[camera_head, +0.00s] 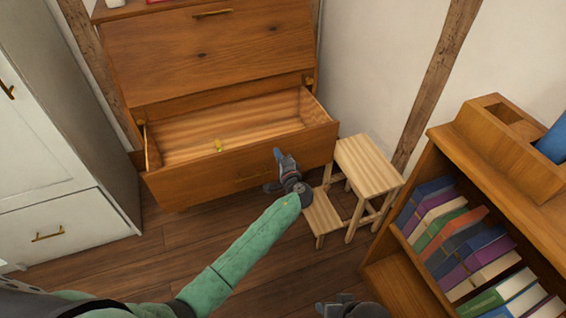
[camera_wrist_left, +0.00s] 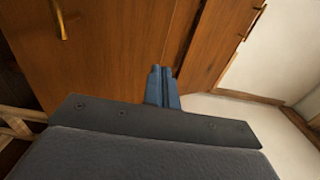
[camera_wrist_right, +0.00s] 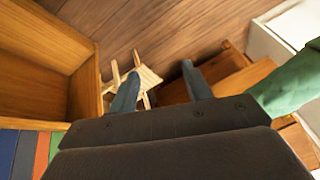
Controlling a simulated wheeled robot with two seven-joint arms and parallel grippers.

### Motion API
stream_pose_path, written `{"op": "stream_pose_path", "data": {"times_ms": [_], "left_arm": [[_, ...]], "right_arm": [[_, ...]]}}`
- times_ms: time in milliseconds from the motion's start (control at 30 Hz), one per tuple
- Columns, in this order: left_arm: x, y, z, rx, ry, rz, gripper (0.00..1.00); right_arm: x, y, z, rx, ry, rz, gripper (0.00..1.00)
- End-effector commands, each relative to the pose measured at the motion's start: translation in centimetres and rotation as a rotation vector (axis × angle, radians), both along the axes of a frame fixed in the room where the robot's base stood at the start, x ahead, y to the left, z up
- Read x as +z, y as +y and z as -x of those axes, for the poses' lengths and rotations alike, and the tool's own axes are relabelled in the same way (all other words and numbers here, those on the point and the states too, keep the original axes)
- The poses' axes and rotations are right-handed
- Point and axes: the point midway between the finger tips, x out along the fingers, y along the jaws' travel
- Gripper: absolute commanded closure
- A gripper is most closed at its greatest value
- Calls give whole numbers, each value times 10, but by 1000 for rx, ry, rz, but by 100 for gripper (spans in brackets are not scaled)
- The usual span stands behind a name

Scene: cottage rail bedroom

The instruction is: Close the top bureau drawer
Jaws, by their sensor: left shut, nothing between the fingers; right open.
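The wooden bureau (camera_head: 200,58) stands against the back wall. Its top drawer (camera_head: 185,182) is pulled far out, and its inside shows pale wood with a small yellow object (camera_head: 218,146) in it. A brass handle is on the drawer front, partly behind my arm's end. My left gripper (camera_head: 277,170) is shut and empty, close to the right part of the drawer front. In the left wrist view its blue fingers (camera_wrist_left: 162,84) are together near a wooden panel; whether they touch it I cannot tell. My right gripper (camera_wrist_right: 158,88) is open and empty, low near the bookshelf.
A pale wooden step stool (camera_head: 365,170) stands just right of the drawer. A bookshelf (camera_head: 480,170) with several books is at the right. A white cabinet (camera_head: 45,160) is at the left. Dark floorboards (camera_head: 180,255) are clear in front of the drawer.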

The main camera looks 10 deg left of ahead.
Motion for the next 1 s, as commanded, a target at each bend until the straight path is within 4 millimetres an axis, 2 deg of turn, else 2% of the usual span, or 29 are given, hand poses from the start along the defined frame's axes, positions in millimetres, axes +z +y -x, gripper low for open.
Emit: {"op": "stream_pose_path", "data": {"times_ms": [100, 300, 1000], "left_arm": [[2, 11, -16, 1, -1, -3, 100], [0, 21, -30, 1, 1, -2, 100], [-2, 29, -42, 1, -1, -1, 100]], "right_arm": [[9, -6, 2, -4, 14, 14, 51], [14, -13, 3, -8, 31, 33, 51], [9, -12, 3, -8, 24, 26, 51]]}}
